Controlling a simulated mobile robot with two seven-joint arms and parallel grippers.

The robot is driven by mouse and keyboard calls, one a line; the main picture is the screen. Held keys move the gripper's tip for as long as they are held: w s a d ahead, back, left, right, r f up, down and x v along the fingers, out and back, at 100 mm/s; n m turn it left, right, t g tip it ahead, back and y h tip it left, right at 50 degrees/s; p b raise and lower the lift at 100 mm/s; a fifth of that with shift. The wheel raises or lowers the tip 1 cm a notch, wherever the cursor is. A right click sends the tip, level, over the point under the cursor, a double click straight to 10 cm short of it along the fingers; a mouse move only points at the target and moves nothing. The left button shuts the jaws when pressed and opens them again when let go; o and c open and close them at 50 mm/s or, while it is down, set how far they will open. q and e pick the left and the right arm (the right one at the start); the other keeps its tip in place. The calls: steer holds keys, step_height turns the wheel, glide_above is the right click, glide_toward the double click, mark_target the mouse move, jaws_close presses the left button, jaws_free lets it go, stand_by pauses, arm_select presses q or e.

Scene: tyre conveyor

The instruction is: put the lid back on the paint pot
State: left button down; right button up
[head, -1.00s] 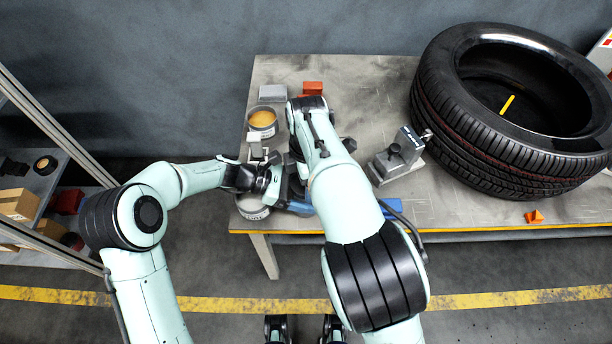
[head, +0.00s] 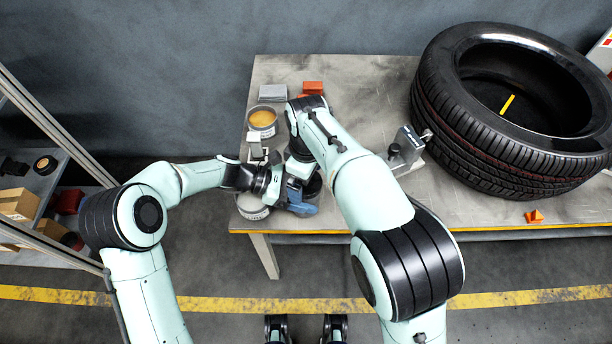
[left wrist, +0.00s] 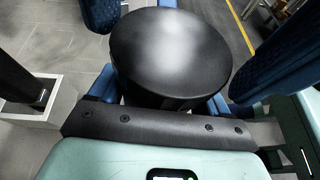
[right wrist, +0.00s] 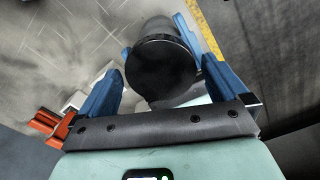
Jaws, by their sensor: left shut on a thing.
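The open paint pot (head: 262,119), a grey can with yellow-orange paint, stands at the table's left end. My left gripper (head: 290,190) is shut on a black round piece (left wrist: 170,55), near the table's front left corner; I cannot tell for sure that it is the lid. The piece shows as a disc with a cylindrical side, and also in the right wrist view (right wrist: 160,68). My right gripper (right wrist: 165,85) is open, its blue fingers on either side of the piece with small gaps. In the head view my arms mostly hide the piece.
A second grey can (head: 252,208) stands at the front left table corner. A grey block (head: 272,93) and an orange block (head: 313,88) lie behind. A grey fixture (head: 408,150) and a big tyre (head: 515,110) take up the right. The back middle is clear.

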steer(key=shift+r, duration=2.3)
steer(key=n, duration=0.2)
steer(key=r+n, duration=0.1)
steer(key=n, duration=0.1)
steer(key=shift+r, duration=0.2)
step_height(320, 180, up, 2)
steer(key=n, duration=0.5)
steer(key=shift+n, duration=0.4)
steer(key=shift+f, duration=4)
